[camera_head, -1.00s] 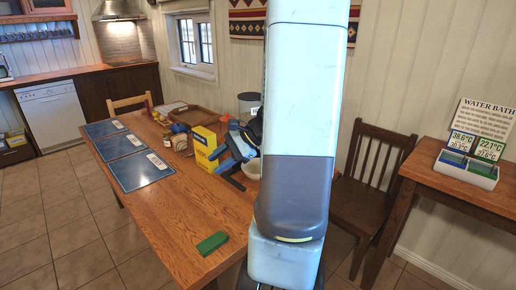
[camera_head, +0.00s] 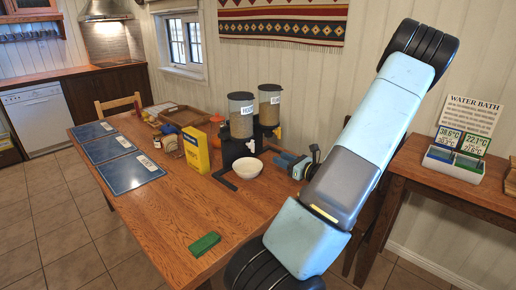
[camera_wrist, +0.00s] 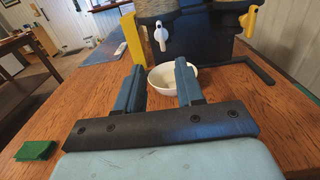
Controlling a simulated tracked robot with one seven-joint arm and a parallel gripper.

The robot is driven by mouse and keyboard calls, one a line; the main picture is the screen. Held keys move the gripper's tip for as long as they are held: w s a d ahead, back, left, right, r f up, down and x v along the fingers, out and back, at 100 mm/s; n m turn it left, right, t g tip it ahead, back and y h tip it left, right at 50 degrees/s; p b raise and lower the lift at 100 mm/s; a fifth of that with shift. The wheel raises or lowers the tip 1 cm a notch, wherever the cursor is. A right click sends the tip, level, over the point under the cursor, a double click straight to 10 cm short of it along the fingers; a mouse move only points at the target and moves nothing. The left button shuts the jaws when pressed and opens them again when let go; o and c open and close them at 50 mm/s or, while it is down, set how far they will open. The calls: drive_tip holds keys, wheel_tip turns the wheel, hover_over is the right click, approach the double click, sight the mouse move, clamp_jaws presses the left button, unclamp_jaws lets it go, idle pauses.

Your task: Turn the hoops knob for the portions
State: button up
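Two dispensers with dark lids stand on a black base; the left one (camera_head: 241,118) and the right one (camera_head: 269,104) carry white labels too small to read surely. In the wrist view, a white knob (camera_wrist: 160,38) is on the left dispenser and a yellow knob (camera_wrist: 248,20) on the right; I cannot tell which is hoops. A white bowl (camera_head: 248,168) stands on the table in front of the left dispenser. My gripper (camera_wrist: 158,72) is open and empty, its blue fingers pointing toward the bowl and white knob, apart from the knob. The gripper also shows right of the bowl (camera_head: 290,160).
A yellow box (camera_head: 197,149) stands left of the dispensers. A black bracket (camera_wrist: 250,66) lies beside the bowl. Blue placemats (camera_head: 136,172) are at the left. The wooden table's (camera_head: 160,215) front middle is clear.

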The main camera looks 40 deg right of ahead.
sight(254, 146)
drive_tip(key=w, duration=0.9)
drive_tip(key=w+a, duration=0.1)
drive_tip(key=w, duration=0.3)
drive_tip(key=shift+w, duration=0.3)
